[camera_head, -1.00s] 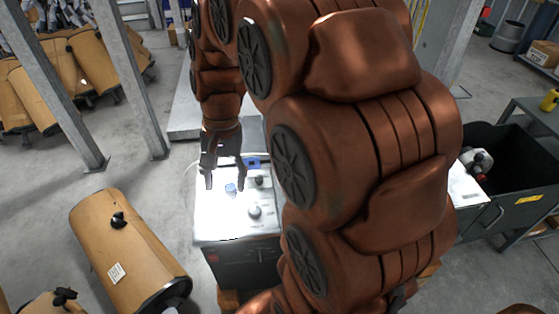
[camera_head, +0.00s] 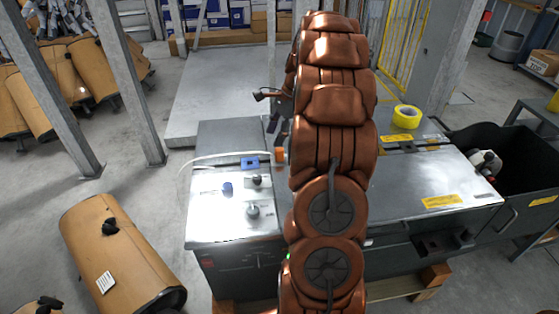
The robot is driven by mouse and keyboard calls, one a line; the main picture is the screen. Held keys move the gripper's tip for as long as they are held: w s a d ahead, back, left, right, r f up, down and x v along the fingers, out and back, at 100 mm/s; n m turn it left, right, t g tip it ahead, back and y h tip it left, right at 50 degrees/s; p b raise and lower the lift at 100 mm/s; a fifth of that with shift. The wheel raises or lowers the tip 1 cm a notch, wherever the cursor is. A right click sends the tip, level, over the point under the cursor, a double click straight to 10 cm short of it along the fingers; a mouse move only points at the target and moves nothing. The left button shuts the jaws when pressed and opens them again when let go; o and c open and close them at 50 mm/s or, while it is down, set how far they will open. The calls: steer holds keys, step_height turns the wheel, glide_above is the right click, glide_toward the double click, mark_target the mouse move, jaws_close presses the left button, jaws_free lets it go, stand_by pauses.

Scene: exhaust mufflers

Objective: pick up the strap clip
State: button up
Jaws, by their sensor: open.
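I cannot tell for sure which thing is the strap clip. Small items stand on the metal bench top (camera_head: 215,225) left of my arm: a blue cylinder-like piece (camera_head: 228,187), two dark knob-like pieces (camera_head: 254,180) and (camera_head: 252,210), a blue rectangular piece (camera_head: 250,162) and an orange piece (camera_head: 279,155) by the arm. My gripper (camera_head: 264,109) is partly hidden behind my arm. Its dark fingers are spread apart and show left of the arm, above and beyond the small items. Nothing shows between them.
A yellow tape roll (camera_head: 407,116) lies on the bench right of my arm. A black bin (camera_head: 510,165) stands at the right. A tan muffler (camera_head: 122,250) lies on the floor at the left. Metal posts (camera_head: 130,80) stand behind.

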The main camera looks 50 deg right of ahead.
mark_target(280, 149)
steer(key=d+f+m, duration=0.1)
steer(key=d+f, duration=0.1)
steer(key=f, duration=0.1)
steer(key=d+f+m+b, duration=0.1)
steer(key=d+f, duration=0.1)
steer(key=d, duration=0.1)
steer(key=shift+d+f+t, duration=0.2)
steer(key=shift+f+t, duration=0.2)
steer(key=shift+w+x, duration=0.25)
steer(key=shift+x, duration=1.05)
steer(key=shift+w+x, duration=0.2)
steer(key=shift+x, duration=1.15)
steer(key=shift+r, duration=0.2)
jaws_close()
